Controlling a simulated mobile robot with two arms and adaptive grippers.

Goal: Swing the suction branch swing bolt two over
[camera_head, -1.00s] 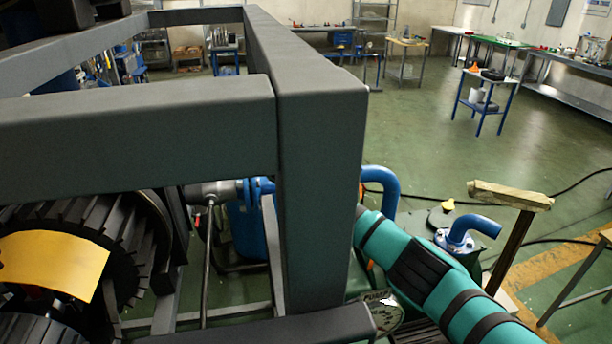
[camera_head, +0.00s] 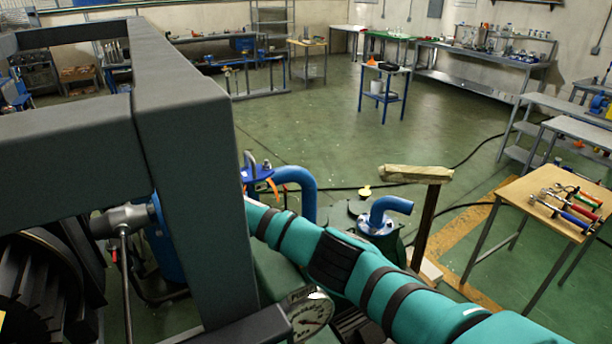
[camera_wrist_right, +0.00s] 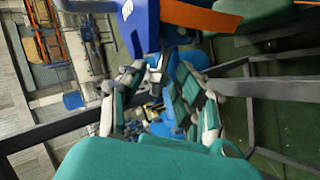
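In the head view a blue flanged piece (camera_head: 257,172) with upright metal bolts and an orange strip shows just right of the dark post. I cannot tell which bolt is swing bolt two. My right arm comes in from the right, and its hand is hidden behind the post. In the right wrist view my right gripper (camera_wrist_right: 157,88) is open, its teal-padded fingers spread apart. A blue part (camera_wrist_right: 140,22) and an orange strip (camera_wrist_right: 200,16) are just beyond the fingertips. Small metal pieces show between the fingers; contact is unclear. My left gripper is not in view.
A thick dark frame (camera_head: 190,130) blocks the left of the head view. A blue bent pipe (camera_head: 298,182), a second blue elbow (camera_head: 385,210), a pressure gauge (camera_head: 308,315) and a wood-topped post (camera_head: 415,174) stand close to my arm. A tool table (camera_head: 520,190) is at right.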

